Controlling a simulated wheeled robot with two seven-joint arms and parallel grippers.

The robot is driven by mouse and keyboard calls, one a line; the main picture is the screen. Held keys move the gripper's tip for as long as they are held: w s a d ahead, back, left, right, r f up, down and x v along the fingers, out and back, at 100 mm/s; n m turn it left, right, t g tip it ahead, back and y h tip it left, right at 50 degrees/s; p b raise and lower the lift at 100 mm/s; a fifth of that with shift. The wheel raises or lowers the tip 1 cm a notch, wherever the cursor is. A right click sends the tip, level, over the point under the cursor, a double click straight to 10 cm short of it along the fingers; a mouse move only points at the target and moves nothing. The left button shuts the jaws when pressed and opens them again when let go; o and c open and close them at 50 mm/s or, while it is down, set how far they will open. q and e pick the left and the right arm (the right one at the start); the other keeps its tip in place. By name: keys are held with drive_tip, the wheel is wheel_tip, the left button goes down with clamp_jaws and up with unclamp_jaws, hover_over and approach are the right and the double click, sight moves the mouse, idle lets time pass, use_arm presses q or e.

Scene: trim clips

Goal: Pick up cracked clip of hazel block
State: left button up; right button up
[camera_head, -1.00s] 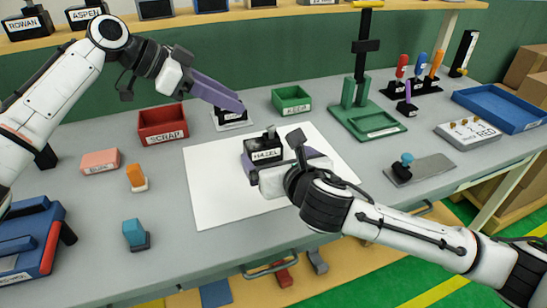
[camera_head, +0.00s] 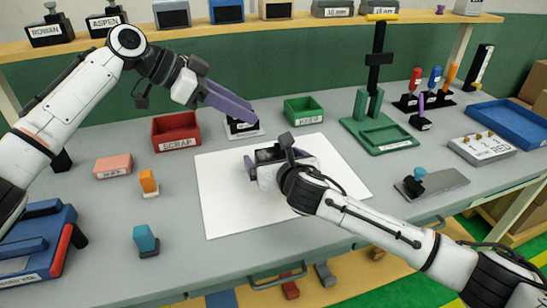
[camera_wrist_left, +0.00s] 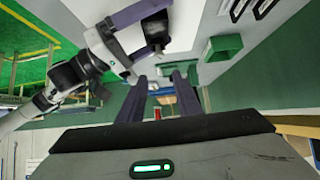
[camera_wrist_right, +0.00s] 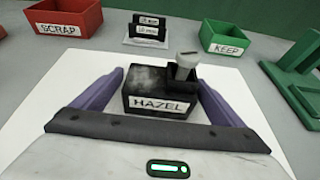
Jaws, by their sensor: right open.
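The black HAZEL block (camera_wrist_right: 158,88) stands on a white sheet, its label facing the right wrist camera. In the head view the block (camera_head: 268,154) is mostly hidden by my right gripper (camera_head: 262,166). In the right wrist view the right gripper's purple fingers are apart, one on each side of the block; contact is not clear. My left gripper (camera_head: 247,117) is raised near the small black two-label stand (camera_head: 240,127), fingers apart and empty.
A red SCRAP bin (camera_head: 176,132) stands behind left and a green KEEP bin (camera_head: 303,110) behind right. A green press stand (camera_head: 378,134), a grey numbered block (camera_head: 482,148) and a blue tray (camera_head: 510,122) are at the right. The front of the white sheet (camera_head: 240,220) is clear.

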use_arm(q)
drive_tip(key=shift+o, duration=0.2)
use_arm(e)
drive_tip(key=c, duration=1.2)
use_arm(q)
drive_tip(key=shift+o, duration=1)
use_arm(e)
drive_tip(key=shift+c, duration=0.2)
use_arm(q)
drive_tip(key=s+d+r+m+t+y, duration=0.15)
drive_tip(key=d+m+y, duration=0.3)
drive_tip(key=m, duration=0.65)
drive_tip(key=s+d+r+m+y, duration=0.15)
drive_tip(key=d+m+y, duration=0.3)
drive_tip(key=m, duration=0.65)
drive_tip(key=shift+m, duration=0.5)
drive_tip(key=x, duration=1.2)
drive_tip(key=shift+w+a+r, duration=0.15)
drive_tip(key=shift+w+a, duration=0.1)
drive_tip(key=shift+a, duration=0.05)
